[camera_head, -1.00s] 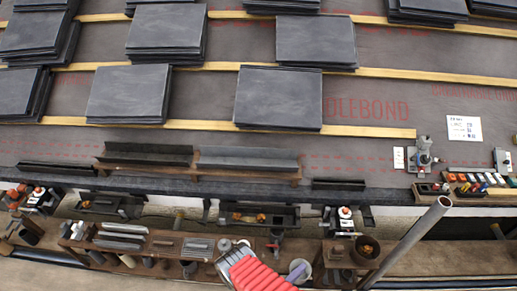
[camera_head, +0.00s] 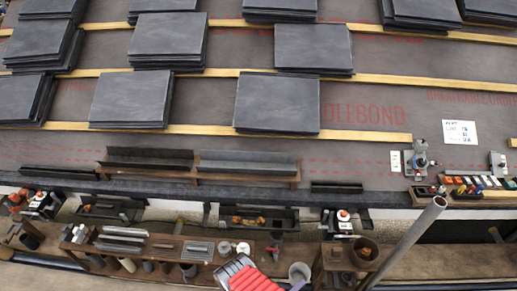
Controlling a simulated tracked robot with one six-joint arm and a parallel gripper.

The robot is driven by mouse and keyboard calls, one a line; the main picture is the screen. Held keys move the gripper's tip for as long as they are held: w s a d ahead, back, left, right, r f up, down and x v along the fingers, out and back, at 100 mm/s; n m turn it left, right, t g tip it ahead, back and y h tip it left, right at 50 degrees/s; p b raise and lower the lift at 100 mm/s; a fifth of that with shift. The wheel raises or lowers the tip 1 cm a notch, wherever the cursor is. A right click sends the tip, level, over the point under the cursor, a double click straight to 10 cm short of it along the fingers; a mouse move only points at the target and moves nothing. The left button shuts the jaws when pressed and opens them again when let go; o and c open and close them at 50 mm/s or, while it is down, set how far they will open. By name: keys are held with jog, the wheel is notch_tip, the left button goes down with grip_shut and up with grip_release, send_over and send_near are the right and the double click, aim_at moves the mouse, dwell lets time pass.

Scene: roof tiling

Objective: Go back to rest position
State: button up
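A red ribbed part with a grey ribbed end (camera_head: 235,265), which looks like part of my arm, juts up from the bottom edge in front of the workbench. I cannot make out gripper fingers on it, and the lower part is cut off by the frame. I see nothing clearly held. Dark slates lie in stacks on the roof, such as the one in the middle (camera_head: 277,103) and the one left of it (camera_head: 131,98).
Wooden battens (camera_head: 240,130) cross the roof. A tool bench (camera_head: 75,247) and a grey bucket (camera_head: 299,271) stand along the bottom. A slanted metal pole (camera_head: 410,236) rises at the lower right.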

notch_tip(320, 180, down, 6)
jog(key=s+r+g+y, duration=0.1)
jog(key=s+g+y, duration=0.1)
jog(key=s+y, duration=0.1)
jog(key=w+a+m+g+y, duration=0.25)
jog(key=a+g+y, duration=0.25)
jog(key=a, duration=0.9)
jog(key=w+a+r+m+g+y, duration=0.15)
jog(key=a+r, duration=0.45)
jog(key=r, duration=0.6)
jog(key=w+a+r+g+y, duration=0.25)
jog(key=a+r, duration=0.25)
jog(key=r, duration=0.8)
jog(key=s+d+r+g+y, duration=0.1)
jog(key=d+r, duration=0.2)
jog(key=r, duration=0.8)
jog(key=s+d+r, duration=0.2)
jog(key=r, duration=1)
jog(key=s+d+r+m+t, duration=0.1)
jog(key=s+d+r+t, duration=0.1)
jog(key=d+r, duration=0.4)
jog(key=s+d+r+t, duration=0.2)
jog(key=s+d+r, duration=0.2)
jog(key=r, duration=1)
jog(key=s+d+r+m+t+h, duration=0.1)
jog(key=s+d+r+t, duration=0.2)
jog(key=d+r, duration=0.6)
jog(key=shift+s+r+m, duration=0.3)
jog(key=shift+s+r, duration=0.15)
jog(key=shift+r, duration=0.35)
